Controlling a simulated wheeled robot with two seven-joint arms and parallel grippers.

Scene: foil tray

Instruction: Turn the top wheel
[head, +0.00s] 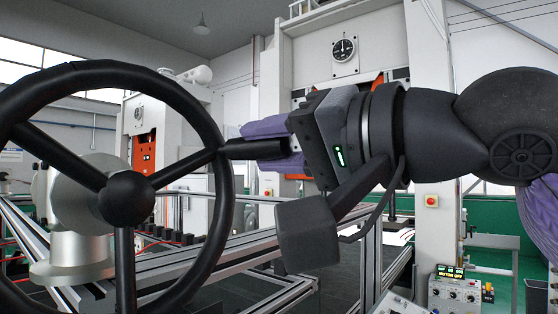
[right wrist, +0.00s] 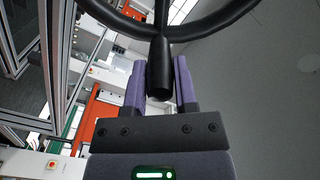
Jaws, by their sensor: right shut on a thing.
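A large black wheel (head: 127,198) with a round hub and three visible spokes fills the left of the head view, its left edge cut off. Its rim crosses the top of the right wrist view. A black handle (head: 236,149) sticks out from the right side of the rim. My right gripper (head: 256,147), with purple fingers, is shut on this handle from the right. In the right wrist view the handle (right wrist: 159,82) lies between the two fingers. Only one wheel shows. My left gripper is not in view.
Aluminium frame rails (head: 270,293) run below and behind the wheel. A grey flanged metal fitting (head: 80,250) stands behind it at left. A white machine column with a gauge (head: 344,48) stands behind my right gripper. A control box (head: 455,291) is at lower right.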

